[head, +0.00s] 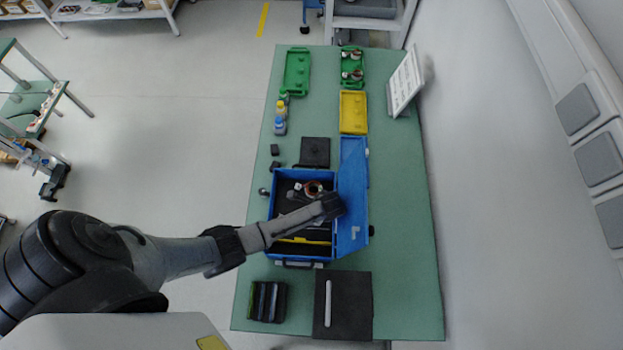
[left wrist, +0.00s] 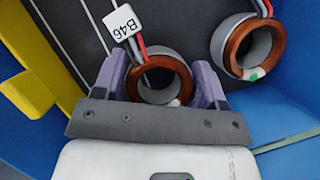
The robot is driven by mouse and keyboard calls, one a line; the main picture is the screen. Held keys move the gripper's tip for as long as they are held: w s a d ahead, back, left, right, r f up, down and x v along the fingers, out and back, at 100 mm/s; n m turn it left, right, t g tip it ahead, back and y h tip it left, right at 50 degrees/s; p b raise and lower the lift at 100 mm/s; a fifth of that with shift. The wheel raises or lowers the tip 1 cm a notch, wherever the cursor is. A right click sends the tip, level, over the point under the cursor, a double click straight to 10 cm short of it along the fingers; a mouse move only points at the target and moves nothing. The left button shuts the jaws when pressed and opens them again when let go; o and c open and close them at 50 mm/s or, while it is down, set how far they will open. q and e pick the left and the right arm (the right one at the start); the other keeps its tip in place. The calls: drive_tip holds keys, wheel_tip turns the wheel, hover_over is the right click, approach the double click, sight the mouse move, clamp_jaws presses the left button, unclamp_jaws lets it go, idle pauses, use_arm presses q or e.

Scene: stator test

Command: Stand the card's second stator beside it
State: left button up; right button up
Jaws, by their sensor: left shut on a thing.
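My left gripper (left wrist: 161,76) is shut on a stator (left wrist: 158,86), a grey ring with a copper winding, red and grey leads and a white tag reading B46 (left wrist: 122,25). A finger is on each side of it. A second copper-wound stator (left wrist: 248,48), with a green dot, is apart to the right in the left wrist view. In the head view my left gripper (head: 326,207) is over the open blue case (head: 271,232), where a copper ring (head: 313,188) shows; the held stator is mostly hidden there. A white panel (head: 405,82), perhaps the card, leans at the table's back right. My right gripper is not in view.
The case's blue lid (head: 352,232) is open to the right. Behind it are a black pad (head: 315,152), a yellow tray (head: 353,113), an empty green tray (head: 297,72) and a green tray with parts (head: 344,83). A black mat (head: 358,310) lies in front. The table's right side is clear.

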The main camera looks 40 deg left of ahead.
use_arm(q)
drive_tip(key=shift+a+f, duration=0.15)
drive_tip(key=shift+f, duration=0.3)
idle(0.4)
drive_tip(key=o, duration=1.2)
drive_tip(key=shift+p+v, duration=0.35)
drive_tip(key=shift+v, duration=3.4)
